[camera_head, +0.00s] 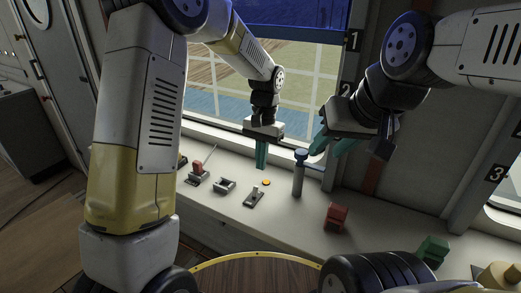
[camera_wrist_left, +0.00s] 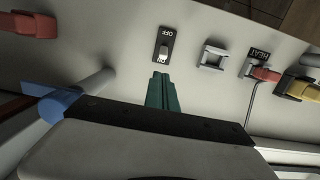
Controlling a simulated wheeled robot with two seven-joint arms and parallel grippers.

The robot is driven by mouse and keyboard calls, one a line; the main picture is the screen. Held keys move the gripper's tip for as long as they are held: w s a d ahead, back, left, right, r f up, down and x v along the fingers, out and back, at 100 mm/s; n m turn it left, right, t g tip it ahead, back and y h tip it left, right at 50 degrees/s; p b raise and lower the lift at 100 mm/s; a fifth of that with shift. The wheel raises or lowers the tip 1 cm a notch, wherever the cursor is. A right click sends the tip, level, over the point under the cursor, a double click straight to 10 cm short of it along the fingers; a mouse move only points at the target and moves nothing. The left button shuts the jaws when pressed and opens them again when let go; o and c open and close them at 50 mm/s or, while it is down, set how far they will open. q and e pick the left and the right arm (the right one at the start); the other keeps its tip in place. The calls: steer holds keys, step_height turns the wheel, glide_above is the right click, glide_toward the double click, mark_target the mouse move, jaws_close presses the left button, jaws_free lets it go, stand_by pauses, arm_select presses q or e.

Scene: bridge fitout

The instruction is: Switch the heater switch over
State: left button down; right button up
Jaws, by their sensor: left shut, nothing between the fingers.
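A switch (camera_head: 254,197) with a dark plate sits on the white counter below the window. In the left wrist view this switch (camera_wrist_left: 164,46) is marked OFF at its upper end and ON at its lower end. Its pale lever appears to sit toward the ON end. My right gripper (camera_head: 333,147) is open and empty, above the counter to the right.
A grey post with a blue top (camera_head: 299,172) stands right of the switch. An empty grey socket (camera_head: 224,185) and a red plug (camera_head: 198,171) labelled HEAT are to the left. A red block (camera_head: 337,217) and a green block (camera_head: 433,249) sit to the right.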

mark_target(255, 191)
arm_select(q)
steer(key=f, duration=0.6)
steer(key=shift+s+a+f, duration=0.15)
steer(key=shift+s+a, duration=0.05)
steer(key=shift+s, duration=0.1)
